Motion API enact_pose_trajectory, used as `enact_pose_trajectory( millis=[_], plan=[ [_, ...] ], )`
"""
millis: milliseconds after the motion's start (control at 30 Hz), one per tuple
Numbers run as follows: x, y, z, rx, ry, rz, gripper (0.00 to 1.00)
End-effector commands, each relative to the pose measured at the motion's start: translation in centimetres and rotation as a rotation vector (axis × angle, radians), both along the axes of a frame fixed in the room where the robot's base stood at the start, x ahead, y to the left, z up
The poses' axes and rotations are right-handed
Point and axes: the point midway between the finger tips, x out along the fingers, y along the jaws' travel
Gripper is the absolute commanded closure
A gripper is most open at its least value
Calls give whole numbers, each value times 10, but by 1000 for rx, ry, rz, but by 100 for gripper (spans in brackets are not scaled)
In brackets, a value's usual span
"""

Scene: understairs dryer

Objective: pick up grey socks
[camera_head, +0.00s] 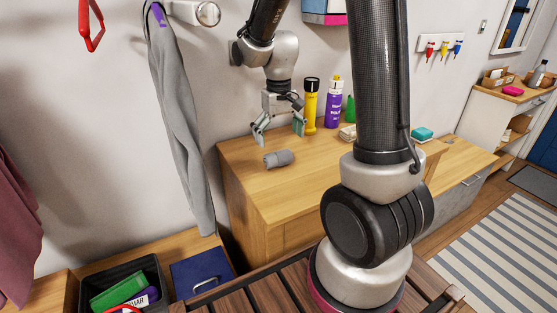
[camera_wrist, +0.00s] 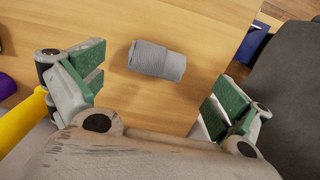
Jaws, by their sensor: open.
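The grey socks (camera_head: 279,158) are a rolled bundle lying on the wooden cabinet top (camera_head: 300,181). In the wrist view, the grey socks (camera_wrist: 157,60) lie beyond my fingertips, roughly centred between them. My gripper (camera_head: 280,128) is open and empty above the cabinet, pointing down, with the socks below it. In the wrist view, the green finger pads of my gripper (camera_wrist: 160,90) stand wide apart to the left and right of the socks. Nothing touches the socks.
A yellow flashlight (camera_head: 310,105) and a purple bottle (camera_head: 333,106) stand close by, right of my gripper. A grey garment (camera_head: 183,120) hangs at the left. A black crate (camera_head: 152,268) and a blue box (camera_head: 200,272) sit lower left. The cabinet top around the socks is clear.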

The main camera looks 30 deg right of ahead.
Motion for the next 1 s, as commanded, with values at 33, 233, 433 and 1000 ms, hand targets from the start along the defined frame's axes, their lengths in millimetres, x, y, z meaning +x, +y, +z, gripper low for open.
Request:
enact_pose_trajectory(
  millis=[33,233,433,1000],
  plan=[
    [3,0,-4,0,-6,-3,0],
    [4,-1,-28,0,-7,-5,0],
    [10,-3,-59,1,-7,-5,0],
    [10,-3,-75,1,-11,-4,33]
  ],
)
